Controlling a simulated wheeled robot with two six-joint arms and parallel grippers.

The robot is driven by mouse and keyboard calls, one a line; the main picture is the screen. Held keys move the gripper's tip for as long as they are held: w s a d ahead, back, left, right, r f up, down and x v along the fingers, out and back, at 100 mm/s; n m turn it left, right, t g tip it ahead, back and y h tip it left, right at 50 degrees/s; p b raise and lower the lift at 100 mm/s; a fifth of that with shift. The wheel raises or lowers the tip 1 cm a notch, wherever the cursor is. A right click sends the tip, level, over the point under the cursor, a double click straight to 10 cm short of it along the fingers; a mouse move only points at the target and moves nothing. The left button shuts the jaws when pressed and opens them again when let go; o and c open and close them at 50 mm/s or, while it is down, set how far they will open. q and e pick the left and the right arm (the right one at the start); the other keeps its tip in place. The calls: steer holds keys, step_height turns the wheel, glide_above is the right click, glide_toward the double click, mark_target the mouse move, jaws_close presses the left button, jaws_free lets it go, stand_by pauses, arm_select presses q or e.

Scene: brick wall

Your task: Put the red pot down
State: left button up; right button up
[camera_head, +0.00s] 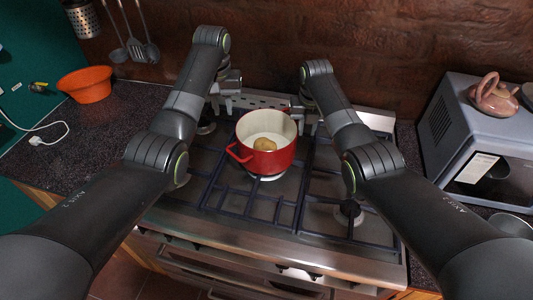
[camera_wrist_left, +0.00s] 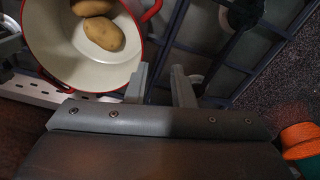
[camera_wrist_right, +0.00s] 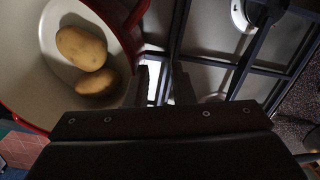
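The red pot (camera_head: 267,148) with a white inside stands upright over the hob grate (camera_head: 240,200), a white burner part showing below it. Two potatoes show in it in the left wrist view (camera_wrist_left: 104,32) and the right wrist view (camera_wrist_right: 82,48). One looped handle (camera_head: 238,152) points to the front left. My left gripper (camera_head: 228,104) is open and empty behind the pot's left side, its fingers (camera_wrist_left: 162,88) apart from the wall. My right gripper (camera_head: 297,112) is at the back right edge. Its fingers (camera_wrist_right: 164,84) look parted close beside the pot; the far handle is mostly hidden.
An orange bowl (camera_head: 86,84) stands on the dark left counter. A grey microwave (camera_head: 470,140) with a pinkish teapot (camera_head: 494,97) on top is at the right. A brick wall is close behind the hob. The front and right grates are clear.

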arm_select(q)
step_height(320, 180, up, 4)
steer(key=shift+s+f, duration=0.1)
steer(key=shift+f, duration=0.15)
arm_select(e)
step_height(320, 180, up, 12)
steer(key=shift+s, duration=0.4)
steer(key=shift+f, duration=0.1)
